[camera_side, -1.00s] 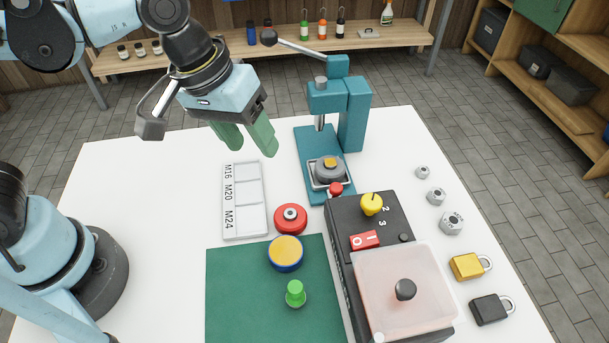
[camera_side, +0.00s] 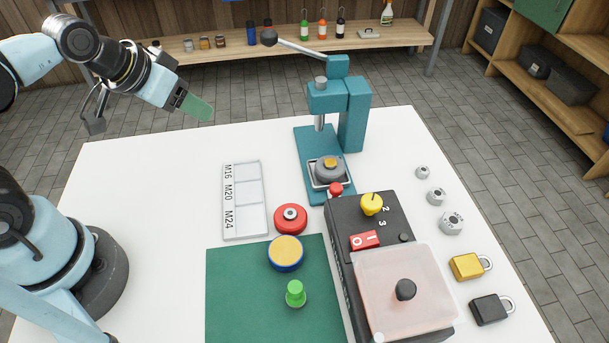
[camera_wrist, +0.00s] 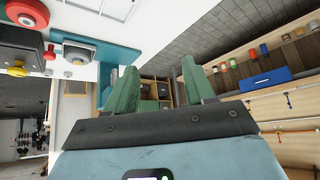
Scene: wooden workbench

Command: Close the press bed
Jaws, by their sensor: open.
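The teal press (camera_side: 352,115) stands at the back of the white table, its long lever with a dark knob (camera_side: 268,38) pointing up and left. The press bed (camera_side: 329,174) is at the press's front base, a light-framed tray with a grey round part and a yellow-orange top on it. A red knob (camera_side: 336,189) is at the bed's front edge. In the wrist view the bed (camera_wrist: 80,52) shows at upper left. My gripper (camera_side: 198,107) is raised left of the press, well apart from it. In the wrist view its two green fingers (camera_wrist: 160,85) are apart with nothing between them.
A dark control box (camera_side: 368,225) with a yellow knob and a clear-lidded section stands in front of the press. A labelled tray (camera_side: 244,200), a red round part (camera_side: 291,218) and a green mat (camera_side: 250,300) lie to the left. Nuts and padlocks line the right edge.

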